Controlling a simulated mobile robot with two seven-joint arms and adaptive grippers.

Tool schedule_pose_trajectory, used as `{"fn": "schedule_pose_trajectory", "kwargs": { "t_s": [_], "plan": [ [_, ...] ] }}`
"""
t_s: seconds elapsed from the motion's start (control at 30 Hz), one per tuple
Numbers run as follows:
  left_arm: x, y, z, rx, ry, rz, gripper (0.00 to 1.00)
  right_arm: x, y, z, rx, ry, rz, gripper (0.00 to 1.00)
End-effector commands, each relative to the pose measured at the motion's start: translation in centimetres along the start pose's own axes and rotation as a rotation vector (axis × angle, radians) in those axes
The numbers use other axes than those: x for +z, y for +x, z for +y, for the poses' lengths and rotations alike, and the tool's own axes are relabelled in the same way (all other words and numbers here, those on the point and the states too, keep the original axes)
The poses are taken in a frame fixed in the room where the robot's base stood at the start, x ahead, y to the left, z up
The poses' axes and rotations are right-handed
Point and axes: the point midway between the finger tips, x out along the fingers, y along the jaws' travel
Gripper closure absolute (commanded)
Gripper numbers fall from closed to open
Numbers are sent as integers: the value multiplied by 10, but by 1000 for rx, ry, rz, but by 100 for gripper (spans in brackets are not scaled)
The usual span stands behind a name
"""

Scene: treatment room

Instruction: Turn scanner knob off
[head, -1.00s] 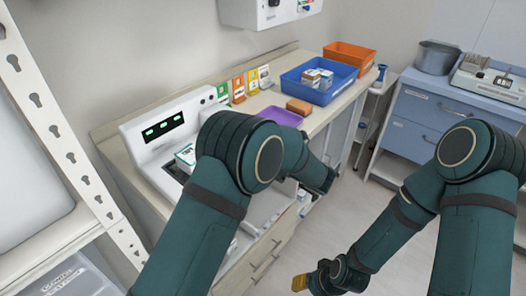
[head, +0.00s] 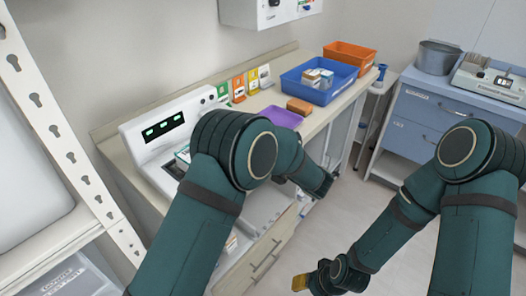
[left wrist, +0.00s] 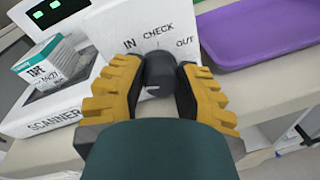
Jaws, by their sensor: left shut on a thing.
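The white scanner (head: 150,128) with green-lit displays stands on the counter against the wall. Its label reads SCANNER in the left wrist view (left wrist: 55,120). Where the knob points is not clear. My left arm hides the knob and this gripper in the head view. My right gripper (head: 300,283) hangs low over the floor, its yellow fingertip partly showing; its opening is unclear.
A tape box (left wrist: 45,65) stands on the scanner. A purple tray (head: 283,117), brown block (head: 299,106), blue bin (head: 318,85) and orange bin (head: 350,57) are along the counter. A white perforated rack (head: 62,140) stands close at left.

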Motion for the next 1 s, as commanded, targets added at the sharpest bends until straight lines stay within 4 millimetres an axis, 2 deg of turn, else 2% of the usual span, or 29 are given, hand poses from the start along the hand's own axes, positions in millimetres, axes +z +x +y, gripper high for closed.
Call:
{"fn": "schedule_pose_trajectory", "kwargs": {
  "t_s": [0.23,0.27,0.33,0.37,0.77,0.87,1.0],
  "plan": [
    [2,3,2,9,-5,-3,100,0,0,0,0,0,0,53],
    [2,3,2,9,-5,-3,60,0,0,0,0,0,0,53],
    [2,3,2,8,-4,-2,35,0,0,0,0,0,0,53],
    [2,2,2,7,-3,-2,32,0,0,0,0,0,0,53],
    [0,-6,0,0,0,0,32,0,0,0,0,0,0,53],
    [0,-19,-1,-2,0,0,32,0,0,0,0,0,0,53],
    [1,-46,0,-1,-1,-2,32,0,0,0,0,0,0,53]
  ]
}}
